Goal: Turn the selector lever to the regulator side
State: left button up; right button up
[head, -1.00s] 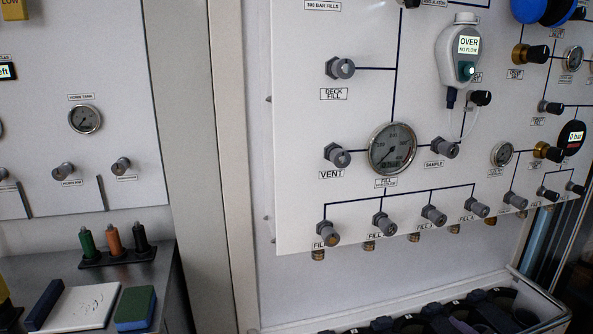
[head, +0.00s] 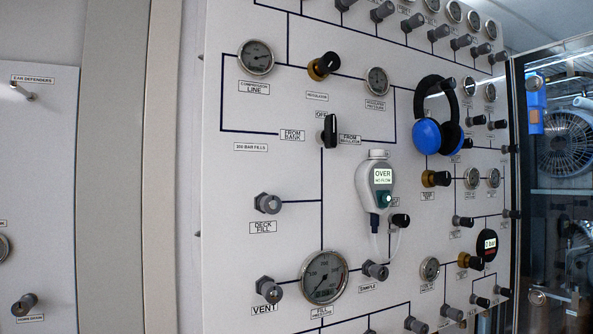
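Neither of my grippers is in view.
A white handheld analyzer (head: 378,185) reading "OVER" hangs below right of the lever. Blue ear defenders (head: 436,136) hang further right. The fill pressure gauge (head: 325,277) and grey valve knobs are lower. A glass-doored cabinet (head: 560,200) stands right. No obstacle shows before the lever.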

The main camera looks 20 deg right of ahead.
aim_at(329, 135)
jog(key=z, duration=1)
jog(key=k, duration=0.6)
jog(key=u, duration=1)
